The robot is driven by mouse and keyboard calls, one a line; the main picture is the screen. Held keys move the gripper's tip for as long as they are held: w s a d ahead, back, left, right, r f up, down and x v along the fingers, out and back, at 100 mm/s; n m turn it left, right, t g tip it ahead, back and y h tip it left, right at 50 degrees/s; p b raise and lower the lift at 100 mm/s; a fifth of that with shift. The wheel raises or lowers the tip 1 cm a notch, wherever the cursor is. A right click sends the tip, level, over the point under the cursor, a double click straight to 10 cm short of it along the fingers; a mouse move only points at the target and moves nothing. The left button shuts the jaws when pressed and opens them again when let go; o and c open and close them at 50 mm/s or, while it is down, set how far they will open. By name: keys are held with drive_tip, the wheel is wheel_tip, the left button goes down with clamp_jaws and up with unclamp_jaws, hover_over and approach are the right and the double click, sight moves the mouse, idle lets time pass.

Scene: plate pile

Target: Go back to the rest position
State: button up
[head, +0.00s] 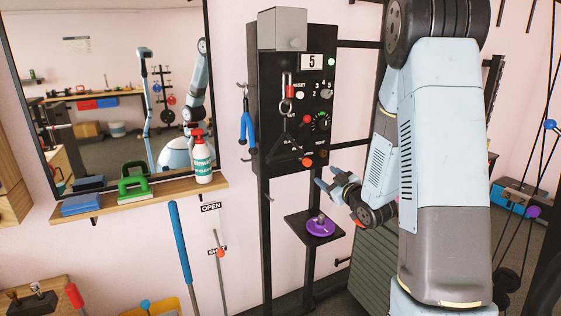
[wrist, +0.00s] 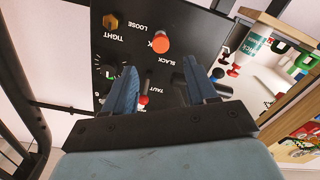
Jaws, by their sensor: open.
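My arm reaches down on the right of the head view. My gripper (head: 332,182) is in front of the black control panel's lower right, above a small black shelf (head: 298,238). In the wrist view my gripper's (wrist: 162,82) two blue fingers are spread apart with nothing between them. Behind them is the black panel (wrist: 190,20), seen upside down, with a red-orange knob (wrist: 160,42), a brass knob (wrist: 110,21) and a dial. A purple disc (head: 321,226) with a knob on top lies on the small shelf, below and apart from my gripper.
A wooden wall shelf (head: 160,197) holds a white bottle (head: 202,160), a green-handled tool (head: 133,183) and blue blocks (head: 82,204). A mirror (head: 110,60) is above it. A blue-handled item (head: 246,125) hangs on the panel's left side. Cables and a black frame are at right.

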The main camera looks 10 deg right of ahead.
drive_tip(key=s+d+r+m+g+h, duration=0.1)
drive_tip(key=s+r+m+g+h, duration=0.45)
drive_tip(key=s+r, duration=0.5)
drive_tip(key=s+a+r+m+g, duration=0.1)
drive_tip(key=s+a+r+g, duration=0.1)
drive_tip(key=s, duration=1)
drive_tip(key=s+a+r+m+g, duration=0.2)
drive_tip(key=s+a+g, duration=0.1)
drive_tip(key=s, duration=0.9)
drive_tip(key=shift+g, duration=0.45)
drive_tip(key=shift+m, duration=0.25)
idle(0.6)
